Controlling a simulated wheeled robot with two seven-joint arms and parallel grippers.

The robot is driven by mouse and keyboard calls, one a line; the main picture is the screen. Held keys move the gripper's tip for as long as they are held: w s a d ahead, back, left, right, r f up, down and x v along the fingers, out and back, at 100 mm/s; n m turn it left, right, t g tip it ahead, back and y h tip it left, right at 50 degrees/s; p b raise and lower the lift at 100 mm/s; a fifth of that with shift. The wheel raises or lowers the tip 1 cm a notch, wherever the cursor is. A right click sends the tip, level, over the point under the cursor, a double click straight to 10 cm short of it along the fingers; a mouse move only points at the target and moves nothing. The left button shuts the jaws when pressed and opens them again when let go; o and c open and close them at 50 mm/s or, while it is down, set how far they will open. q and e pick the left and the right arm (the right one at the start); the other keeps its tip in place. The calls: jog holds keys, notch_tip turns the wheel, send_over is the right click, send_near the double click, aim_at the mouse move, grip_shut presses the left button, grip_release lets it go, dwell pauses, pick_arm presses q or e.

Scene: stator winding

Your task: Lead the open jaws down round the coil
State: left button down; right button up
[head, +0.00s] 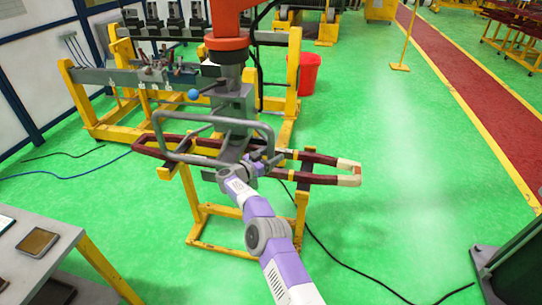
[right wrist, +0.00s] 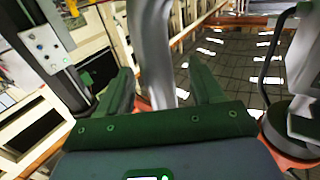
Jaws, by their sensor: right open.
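The coil (head: 332,180) is a long dark red loop with a pale right end. It lies across a yellow stand (head: 303,215) in the head view. My right gripper (head: 262,160) is at the middle of the coil, beside a grey tubular handle (head: 210,117) on a hanging machine. In the right wrist view its green jaws (right wrist: 160,70) are apart, with a grey tube (right wrist: 152,45) showing between them. I cannot tell whether they touch it. I cannot make out the coil clearly in that view. My left gripper is out of frame.
The hanging machine's orange and grey column (head: 228,50) stands over the coil. A yellow rack (head: 110,118) is behind, with a red bin (head: 304,74) at its right. A grey table (head: 58,238) is at lower left. Green floor (head: 400,150) is open at right.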

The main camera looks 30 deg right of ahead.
jog(key=s+a+p, duration=0.1)
jog(key=a, duration=0.7)
jog(key=a+f+n+t+y, duration=0.95)
jog(key=a+f+y, duration=0.35)
jog(key=f, duration=0.5)
jog(key=s+a+f+n+g+y, duration=0.1)
jog(key=s+a, duration=0.4)
jog(key=s, duration=0.5)
jog(key=s+a+f+n+g+y, duration=0.1)
jog(key=s+a+f+g+y, duration=0.3)
jog(key=s, duration=0.6)
jog(key=s+a+f+n+g+y, duration=0.2)
jog(key=s+a+f+g, duration=0.2)
jog(key=s, duration=0.7)
jog(key=shift+a+f+y, duration=0.4)
jog(key=shift+a+f, duration=0.4)
jog(key=shift+a, duration=0.45)
jog(key=s+g, duration=0.1)
jog(key=s, duration=0.2)
jog(key=s+a+g, duration=0.1)
jog(key=s, duration=0.2)
jog(key=s+r+g+y, duration=0.1)
jog(key=s, duration=0.2)
jog(key=shift+a, duration=0.4)
